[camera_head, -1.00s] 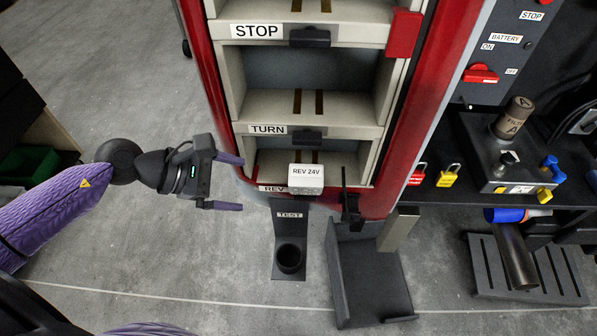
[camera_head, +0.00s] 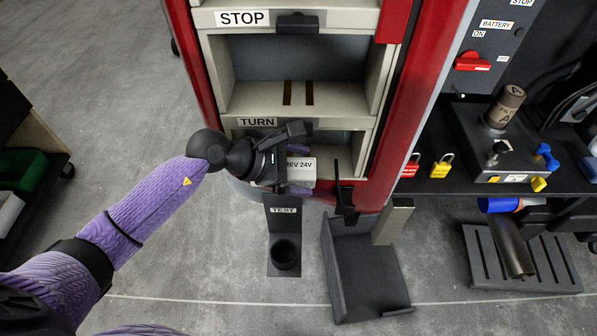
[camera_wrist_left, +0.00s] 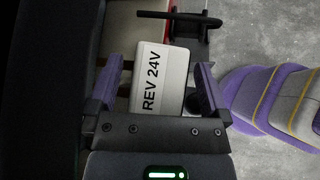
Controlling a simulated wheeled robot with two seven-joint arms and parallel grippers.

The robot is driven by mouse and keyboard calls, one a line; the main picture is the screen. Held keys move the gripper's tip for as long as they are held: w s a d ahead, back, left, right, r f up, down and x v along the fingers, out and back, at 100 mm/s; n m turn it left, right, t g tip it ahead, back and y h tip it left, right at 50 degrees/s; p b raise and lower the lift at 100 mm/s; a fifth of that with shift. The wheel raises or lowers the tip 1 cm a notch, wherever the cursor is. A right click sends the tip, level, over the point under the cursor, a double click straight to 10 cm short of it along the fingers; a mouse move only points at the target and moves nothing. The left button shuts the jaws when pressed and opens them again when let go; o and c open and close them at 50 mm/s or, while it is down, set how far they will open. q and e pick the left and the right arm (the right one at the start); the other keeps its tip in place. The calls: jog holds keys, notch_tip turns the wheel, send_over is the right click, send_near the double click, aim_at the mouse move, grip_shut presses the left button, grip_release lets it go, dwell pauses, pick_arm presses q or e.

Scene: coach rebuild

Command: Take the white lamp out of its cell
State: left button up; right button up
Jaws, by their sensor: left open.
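The white lamp (camera_head: 303,174), a block marked REV 24V, sits at the mouth of the lowest cell of the red and cream cabinet. My left gripper (camera_head: 299,168) reaches in from the left and covers part of the lamp and the REV cell. In the left wrist view the lamp (camera_wrist_left: 160,78) lies between the two purple fingers, one on each side. The fingers are open. My right gripper is out of view.
The TURN cell (camera_head: 300,98) above is empty. A black post with a hook (camera_head: 346,190) stands close to the lamp's right. Below are the TEST socket (camera_head: 285,252) and a dark open tray (camera_head: 365,280). A bench with padlocks (camera_head: 440,165) is at the right.

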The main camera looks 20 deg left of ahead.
pick_arm(q)
jog(key=c, duration=1.3)
